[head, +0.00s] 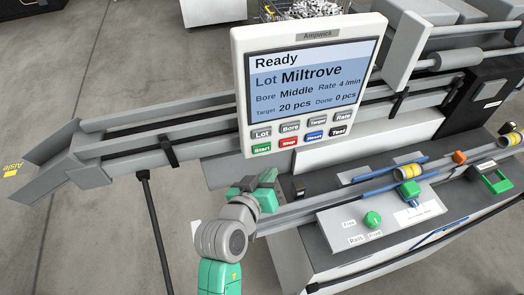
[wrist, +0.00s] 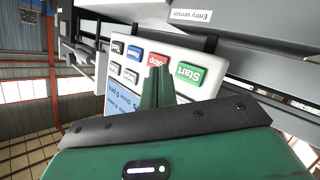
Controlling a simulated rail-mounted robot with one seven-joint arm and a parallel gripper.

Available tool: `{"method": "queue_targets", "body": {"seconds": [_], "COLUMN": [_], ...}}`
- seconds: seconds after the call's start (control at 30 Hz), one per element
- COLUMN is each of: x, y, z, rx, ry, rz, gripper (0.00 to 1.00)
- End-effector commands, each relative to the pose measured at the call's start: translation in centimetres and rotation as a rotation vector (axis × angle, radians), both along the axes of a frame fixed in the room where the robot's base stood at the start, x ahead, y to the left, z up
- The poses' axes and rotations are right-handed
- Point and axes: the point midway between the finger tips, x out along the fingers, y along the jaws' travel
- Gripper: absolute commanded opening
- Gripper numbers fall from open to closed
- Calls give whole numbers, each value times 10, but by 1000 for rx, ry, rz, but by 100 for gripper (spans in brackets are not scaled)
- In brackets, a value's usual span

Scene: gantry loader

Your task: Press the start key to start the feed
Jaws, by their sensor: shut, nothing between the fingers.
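The control panel (head: 240,75) is a white box with a lit screen reading Ready, Lot Miltrove, Target 20 pcs, Done 0 pcs. Its green Start key (head: 262,149) is at the lower left of two rows of keys, beside the red Stop key (head: 289,142). My gripper (head: 269,176) is shut and empty, just below the panel. In the wrist view, the fingers (wrist: 158,76) overlap the panel face between the Start key (wrist: 188,73) and the Stop key (wrist: 158,60), partly covering the latter. I cannot tell whether the fingertips touch the panel.
Blue Reset (head: 314,136) and black Test (head: 338,131) keys sit in the same row, with grey keys above. A grey rail (head: 130,140) runs behind the panel. Below right is a console with a green knob (head: 372,219). Open floor lies at the left.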

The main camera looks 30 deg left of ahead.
Motion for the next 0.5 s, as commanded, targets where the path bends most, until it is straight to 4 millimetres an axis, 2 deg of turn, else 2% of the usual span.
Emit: {"method": "queue_targets", "body": {"seconds": [0.23, 0.5], "x": [24, 34], "y": [22, 31], "z": [-2, 0], "rx": [-1, 0], "ry": [-2, 0], "rz": [0, 0], "gripper": [0, 0]}}
